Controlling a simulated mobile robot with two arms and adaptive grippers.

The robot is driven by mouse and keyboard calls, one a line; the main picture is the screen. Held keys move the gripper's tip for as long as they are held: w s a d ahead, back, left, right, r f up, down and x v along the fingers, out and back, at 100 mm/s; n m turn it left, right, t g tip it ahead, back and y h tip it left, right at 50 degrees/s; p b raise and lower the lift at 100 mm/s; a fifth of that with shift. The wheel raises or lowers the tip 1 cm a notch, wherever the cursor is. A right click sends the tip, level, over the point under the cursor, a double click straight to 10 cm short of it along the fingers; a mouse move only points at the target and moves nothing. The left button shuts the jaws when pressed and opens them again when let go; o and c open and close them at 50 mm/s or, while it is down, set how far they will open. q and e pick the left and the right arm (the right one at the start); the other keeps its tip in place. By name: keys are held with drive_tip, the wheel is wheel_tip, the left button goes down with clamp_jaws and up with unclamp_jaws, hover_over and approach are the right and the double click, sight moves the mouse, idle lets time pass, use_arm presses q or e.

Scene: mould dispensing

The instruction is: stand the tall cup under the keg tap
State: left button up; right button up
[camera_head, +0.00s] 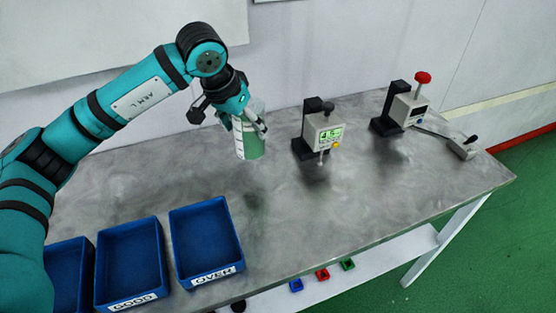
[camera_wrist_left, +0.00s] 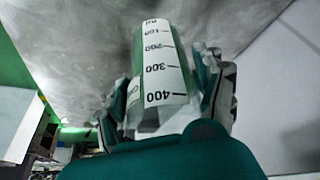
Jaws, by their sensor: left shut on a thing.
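My left gripper (camera_head: 246,122) is shut on the tall cup (camera_head: 250,148), a clear and green vessel with a white scale strip. It holds the cup roughly upright above the grey table, left of the dispensers. In the left wrist view the cup (camera_wrist_left: 158,55) sits between the two fingers, with marks up to 400. A dispenser with a black knob, a green display and a yellow button (camera_head: 325,130) stands to the right of the cup. A second dispenser with a red knob (camera_head: 407,106) stands further right. I cannot tell which one is the keg tap. My right gripper is out of view.
Blue trays (camera_head: 174,247) stand at the table's front left, two with labels. A grey device with a lever (camera_head: 458,147) lies at the right end of the table (camera_head: 385,195). Small coloured pieces (camera_head: 322,274) lie on a lower shelf. The table's middle is clear.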

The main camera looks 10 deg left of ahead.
sight(247, 158)
use_arm(q)
drive_tip(key=f, duration=0.2)
drive_tip(key=s+f+p, duration=0.1)
drive_tip(key=f, duration=0.1)
drive_tip(key=shift+f, duration=0.6)
wheel_tip(247, 158, down, 4)
drive_tip(key=shift+w+p, duration=0.15)
drive_tip(key=shift+p, duration=0.2)
drive_tip(key=shift+f, duration=0.15)
drive_tip(key=o, duration=1.5)
drive_tip(key=shift+o, duration=0.8)
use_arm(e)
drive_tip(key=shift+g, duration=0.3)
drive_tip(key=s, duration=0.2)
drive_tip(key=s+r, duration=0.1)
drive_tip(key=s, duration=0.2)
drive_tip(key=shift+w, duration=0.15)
